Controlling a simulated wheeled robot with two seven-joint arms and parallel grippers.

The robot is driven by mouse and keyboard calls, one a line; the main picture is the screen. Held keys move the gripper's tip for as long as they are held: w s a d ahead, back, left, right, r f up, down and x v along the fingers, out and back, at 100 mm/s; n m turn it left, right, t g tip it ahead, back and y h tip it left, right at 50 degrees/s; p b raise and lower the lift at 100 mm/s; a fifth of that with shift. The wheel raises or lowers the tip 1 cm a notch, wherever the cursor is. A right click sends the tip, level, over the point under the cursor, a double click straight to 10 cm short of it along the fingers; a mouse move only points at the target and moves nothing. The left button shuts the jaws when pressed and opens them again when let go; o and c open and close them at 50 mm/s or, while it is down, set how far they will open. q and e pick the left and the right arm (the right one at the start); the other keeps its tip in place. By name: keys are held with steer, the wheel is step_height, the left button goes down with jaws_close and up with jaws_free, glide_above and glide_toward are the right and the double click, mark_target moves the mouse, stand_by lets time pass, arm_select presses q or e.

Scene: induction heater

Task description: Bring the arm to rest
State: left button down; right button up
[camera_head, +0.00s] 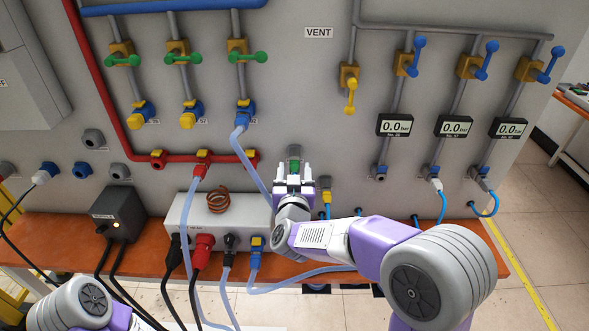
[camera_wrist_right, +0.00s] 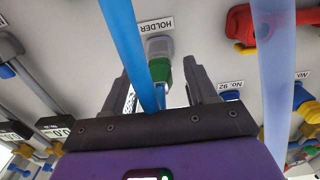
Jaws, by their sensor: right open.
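My right gripper (camera_head: 294,170) is up at the grey wall panel in the head view, its two fingers pointing at the panel. In the right wrist view my right gripper (camera_wrist_right: 162,78) is open, with a finger on each side of a green fitting (camera_wrist_right: 161,70) in a clear-grey holder (camera_wrist_right: 159,46). The green fitting also shows in the head view (camera_head: 294,152), just beyond the fingers. Whether the fingers touch it cannot be told. Part of my left arm shows at the lower left of the head view; its gripper is out of view.
A light-blue hose (camera_head: 251,160) runs down close to the right gripper's left side. A blue hose (camera_wrist_right: 128,45) crosses in front of the fingers in the wrist view.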

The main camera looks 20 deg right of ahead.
steer(key=p+v, duration=0.1)
steer(key=v, duration=0.6)
steer(key=n+g+y+p, duration=0.6)
steer(key=g+y+p, duration=0.15)
steer(key=p, duration=0.45)
glide_above(257, 269)
steer(key=d, duration=0.1)
step_height(257, 269, down, 14)
steer(key=shift+g+y, duration=0.55)
steer(key=shift+g, duration=0.3)
steer(key=f, duration=0.1)
steer(key=s+f, duration=0.1)
steer(key=f, duration=0.1)
steer(key=s+f+b, duration=0.1)
steer(key=shift+s+f, duration=0.15)
steer(key=shift+f, duration=0.25)
steer(key=s+d+f+m+g+b, duration=0.35)
steer(key=s+f+b, duration=0.4)
steer(key=f, duration=0.65)
steer(key=s+d+f+m+g+b, duration=0.2)
steer(key=s+f+g+b, duration=0.3)
steer(key=s+f, duration=0.7)
step_height(257, 269, up, 17)
steer(key=w+p, duration=0.2)
steer(key=p, duration=1.5)
steer(key=shift+w+t+y+p, duration=0.15)
steer(key=shift+t+y+p, duration=0.15)
steer(key=shift+t+p, duration=0.15)
steer(key=shift+d, duration=0.1)
